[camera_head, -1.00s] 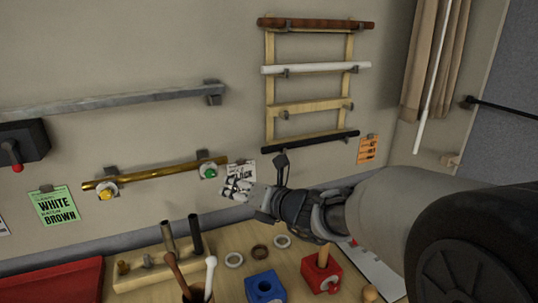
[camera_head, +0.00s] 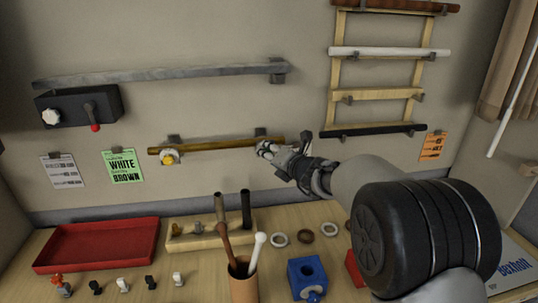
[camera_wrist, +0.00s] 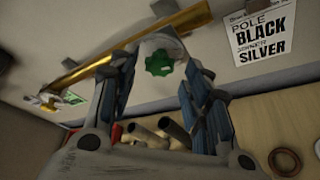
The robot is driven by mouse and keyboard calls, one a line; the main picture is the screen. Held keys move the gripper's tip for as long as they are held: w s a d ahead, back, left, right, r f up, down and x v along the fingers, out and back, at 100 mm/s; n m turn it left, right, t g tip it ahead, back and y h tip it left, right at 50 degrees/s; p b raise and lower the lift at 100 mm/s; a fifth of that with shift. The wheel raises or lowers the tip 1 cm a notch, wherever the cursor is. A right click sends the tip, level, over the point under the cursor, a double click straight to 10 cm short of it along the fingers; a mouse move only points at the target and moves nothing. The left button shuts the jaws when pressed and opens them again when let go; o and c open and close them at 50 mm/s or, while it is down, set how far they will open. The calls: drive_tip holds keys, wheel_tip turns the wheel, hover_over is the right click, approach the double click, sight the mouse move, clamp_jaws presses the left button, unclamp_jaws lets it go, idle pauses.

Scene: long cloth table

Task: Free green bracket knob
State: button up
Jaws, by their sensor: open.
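The green knob (camera_wrist: 159,64) sits on a pale round bracket near the right end of the brass pole (camera_head: 215,145). In the wrist view the knob shows between the two spread fingers of my gripper (camera_wrist: 160,72). Both fingers stand apart from it in that picture, and its depth relative to the tips is unclear. In the head view my gripper (camera_head: 266,150) is at the pole's right end and hides the knob. The pole also crosses the wrist view (camera_wrist: 120,48). A yellow knob (camera_head: 168,157) is on the pole's left bracket.
A grey rail (camera_head: 165,74) and a black switch box (camera_head: 75,108) are on the wall. A ladder-like rack (camera_head: 338,75) hangs at right. Below, the table holds a red tray (camera_head: 97,243), a tool cup (camera_head: 243,285) and a blue block (camera_head: 307,275). A "POLE BLACK" card (camera_wrist: 260,32) is near the knob.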

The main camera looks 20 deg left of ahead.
drive_tip(key=shift+x, duration=1.1)
drive_tip(key=shift+r, duration=0.1)
drive_tip(key=shift+c, duration=0.5)
clamp_jaws()
